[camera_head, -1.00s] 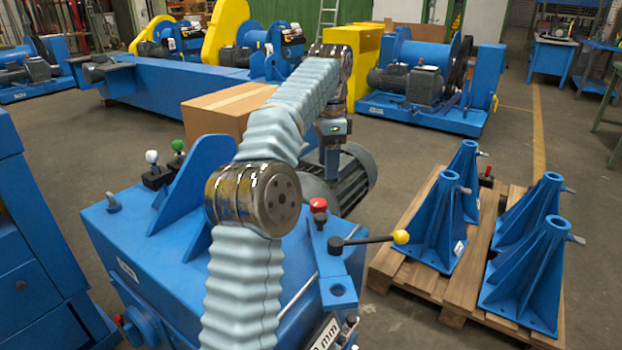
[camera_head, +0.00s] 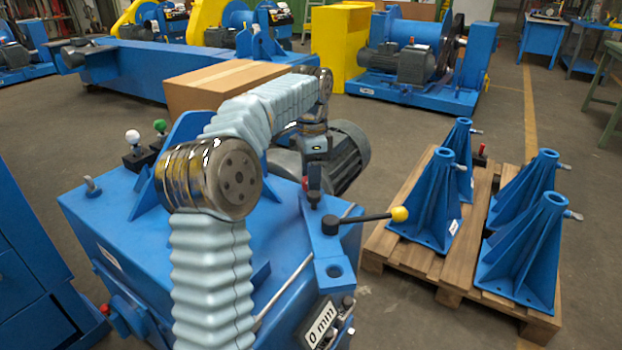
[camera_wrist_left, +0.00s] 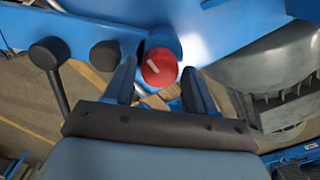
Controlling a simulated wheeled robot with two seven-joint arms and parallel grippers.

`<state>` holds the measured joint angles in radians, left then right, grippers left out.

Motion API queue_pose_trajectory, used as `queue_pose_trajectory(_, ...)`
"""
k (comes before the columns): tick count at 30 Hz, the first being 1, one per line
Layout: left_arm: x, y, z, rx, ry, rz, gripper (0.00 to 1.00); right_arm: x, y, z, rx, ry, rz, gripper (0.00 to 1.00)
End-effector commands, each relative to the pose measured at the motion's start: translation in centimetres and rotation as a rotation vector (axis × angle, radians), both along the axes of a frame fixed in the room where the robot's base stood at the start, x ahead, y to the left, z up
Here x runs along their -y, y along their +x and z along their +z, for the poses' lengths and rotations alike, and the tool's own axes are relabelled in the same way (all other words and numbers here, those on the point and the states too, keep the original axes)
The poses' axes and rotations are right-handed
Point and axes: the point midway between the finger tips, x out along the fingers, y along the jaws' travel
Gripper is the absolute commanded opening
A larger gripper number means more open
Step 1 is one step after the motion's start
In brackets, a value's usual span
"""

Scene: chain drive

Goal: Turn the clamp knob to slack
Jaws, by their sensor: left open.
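The red knob (camera_head: 305,184) stands on a blue bracket on top of the blue machine and is partly hidden by my left gripper in the head view. In the left wrist view the red knob (camera_wrist_left: 159,67) is round with a white line on its top. It shows between the fingertips of my left gripper (camera_wrist_left: 160,80), which is open. In the head view my left gripper (camera_head: 313,184) points down at the knob. I cannot tell whether a finger touches it. My right gripper is not in view.
A black lever with a yellow ball (camera_head: 398,214) reaches right from the bracket, close to the knob. A grey motor (camera_head: 345,155) and a cardboard box (camera_head: 205,88) are behind. A display (camera_head: 319,322) reads 0 mm. A pallet (camera_head: 380,245) with blue stands is at right.

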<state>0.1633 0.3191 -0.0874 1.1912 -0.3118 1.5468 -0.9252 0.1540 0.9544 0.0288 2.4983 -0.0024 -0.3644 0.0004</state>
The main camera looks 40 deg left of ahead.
Motion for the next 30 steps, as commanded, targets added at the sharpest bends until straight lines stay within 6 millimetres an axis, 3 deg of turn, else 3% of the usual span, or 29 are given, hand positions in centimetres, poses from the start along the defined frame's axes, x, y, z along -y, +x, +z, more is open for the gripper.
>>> queue_pose_trajectory(10, 0.0, 0.0, -0.4, 0.001, 0.0, 0.0, 0.54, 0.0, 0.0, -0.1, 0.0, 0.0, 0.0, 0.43)
queue_pose_trajectory(18, 0.0, 0.0, -0.4, 0.001, 0.0, 0.0, 0.15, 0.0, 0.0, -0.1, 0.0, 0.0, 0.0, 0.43)
queue_pose_trajectory(30, 0.1, 0.0, -0.1, -0.001, -0.001, 0.087, 0.15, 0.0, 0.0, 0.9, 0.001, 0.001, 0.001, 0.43)
